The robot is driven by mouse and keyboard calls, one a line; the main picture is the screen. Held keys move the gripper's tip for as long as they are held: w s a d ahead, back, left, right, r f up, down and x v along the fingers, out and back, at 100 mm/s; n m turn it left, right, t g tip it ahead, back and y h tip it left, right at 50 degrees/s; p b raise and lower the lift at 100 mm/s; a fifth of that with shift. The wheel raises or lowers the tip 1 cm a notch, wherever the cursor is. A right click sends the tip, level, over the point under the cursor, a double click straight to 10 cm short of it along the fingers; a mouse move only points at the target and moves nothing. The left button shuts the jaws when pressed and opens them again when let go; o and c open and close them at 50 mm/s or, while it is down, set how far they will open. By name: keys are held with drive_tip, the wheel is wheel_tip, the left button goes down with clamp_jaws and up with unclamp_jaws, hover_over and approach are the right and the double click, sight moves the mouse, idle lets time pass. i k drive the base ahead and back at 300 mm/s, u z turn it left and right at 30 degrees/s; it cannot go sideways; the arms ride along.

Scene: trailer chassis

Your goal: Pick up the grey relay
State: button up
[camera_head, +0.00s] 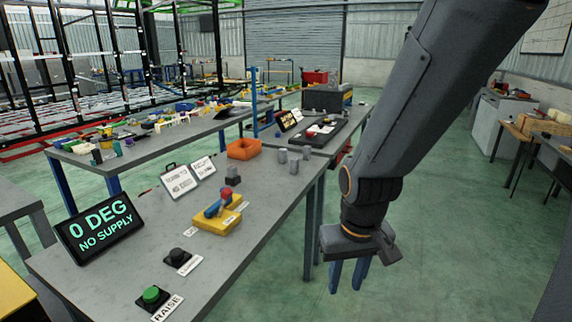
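Several small grey blocks stand together near the far right part of the near bench: a left one (282,156), a front one (294,166) and a right one (306,153). A darker grey block (232,176) stands apart, nearer to me. Any of these could be the grey relay; they are too small to tell which. My gripper (348,277) points down beyond the bench's right edge, over the green floor. Its two blue fingers are apart with nothing between them.
The near grey bench (225,265) carries an orange tray (244,149), a yellow joystick box (217,220), a display (100,228), a green button (152,295) and a black button (177,256). A second bench (160,150) holds many small parts.

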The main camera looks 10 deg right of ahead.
sight(231, 170)
drive_tip(key=z, duration=0.4)
drive_tip(key=i, duration=1.7)
drive_tip(key=u, duration=0.9)
drive_tip(key=i, duration=0.4)
drive_tip(key=u, duration=0.2)
